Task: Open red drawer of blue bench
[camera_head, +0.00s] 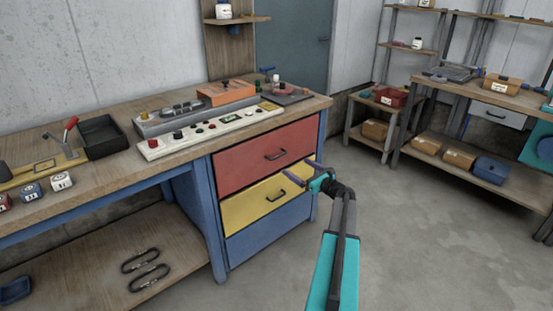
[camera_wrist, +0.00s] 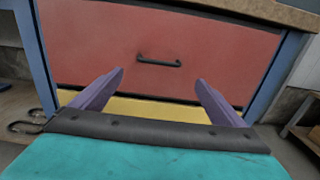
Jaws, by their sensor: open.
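The blue bench (camera_head: 207,222) with a wooden top stands in the middle and left of the head view. Its red drawer (camera_head: 243,165) is the top one and looks flush with the frame. Its black handle (camera_head: 276,154) is a dark bar, and it also shows in the wrist view (camera_wrist: 159,62). My gripper (camera_head: 301,176) is open and empty, in front of the drawers at the right side. In the wrist view its purple fingers (camera_wrist: 159,92) spread below the red drawer's handle, apart from it.
A blue drawer (camera_head: 268,229) is lowest. A white control panel (camera_head: 208,130) and a black tray (camera_head: 102,137) lie on the benchtop. Shelves with boxes stand at the back right. The grey floor (camera_head: 420,240) to the right is clear.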

